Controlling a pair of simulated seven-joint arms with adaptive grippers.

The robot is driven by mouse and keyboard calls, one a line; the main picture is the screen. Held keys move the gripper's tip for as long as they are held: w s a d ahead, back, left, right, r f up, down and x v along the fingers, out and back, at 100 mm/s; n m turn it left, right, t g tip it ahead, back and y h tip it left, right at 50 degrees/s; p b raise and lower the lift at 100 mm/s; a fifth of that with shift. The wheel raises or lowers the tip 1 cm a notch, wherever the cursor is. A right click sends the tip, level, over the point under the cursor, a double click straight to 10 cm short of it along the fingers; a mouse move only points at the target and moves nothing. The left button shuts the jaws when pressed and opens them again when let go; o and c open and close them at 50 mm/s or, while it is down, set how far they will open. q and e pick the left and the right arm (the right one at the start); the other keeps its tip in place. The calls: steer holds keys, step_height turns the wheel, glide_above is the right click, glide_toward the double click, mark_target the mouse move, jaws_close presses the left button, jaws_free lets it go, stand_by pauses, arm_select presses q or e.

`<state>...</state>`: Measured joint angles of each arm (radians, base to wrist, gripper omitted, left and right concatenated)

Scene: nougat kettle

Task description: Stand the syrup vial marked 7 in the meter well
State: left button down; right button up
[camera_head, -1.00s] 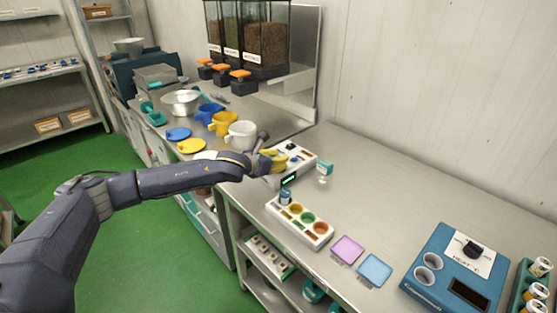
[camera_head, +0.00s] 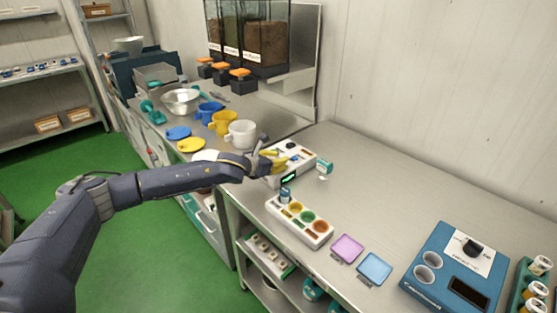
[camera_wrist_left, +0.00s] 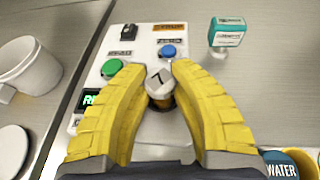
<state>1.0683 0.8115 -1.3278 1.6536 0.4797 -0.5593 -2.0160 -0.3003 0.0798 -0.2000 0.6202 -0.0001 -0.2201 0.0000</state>
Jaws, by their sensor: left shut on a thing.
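The syrup vial marked 7 (camera_wrist_left: 159,78) shows its pale round cap with a black 7 between my yellow fingertips in the left wrist view. My left gripper (camera_wrist_left: 159,86) is shut on it; the same gripper (camera_head: 287,159) is over the meter in the head view. The meter (camera_wrist_left: 133,64) is a white box with a green button, a blue button and a small lit display (camera_wrist_left: 90,98); it also shows in the head view (camera_head: 307,153). My right gripper is out of view.
A white mug (camera_head: 241,134) stands to the left. The bench behind the coloured mats is clear.

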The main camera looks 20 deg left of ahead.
arm_select(q)
steer(key=shift+f, duration=0.1)
steer(key=c, duration=1.5)
jaws_free()
steer(key=shift+o, duration=0.2)
steer(key=shift+s+a, duration=0.1)
steer(key=v, duration=1)
steer(key=shift+s+r, duration=0.25)
steer(key=shift+s, duration=0.05)
steer(key=shift+a, duration=0.1)
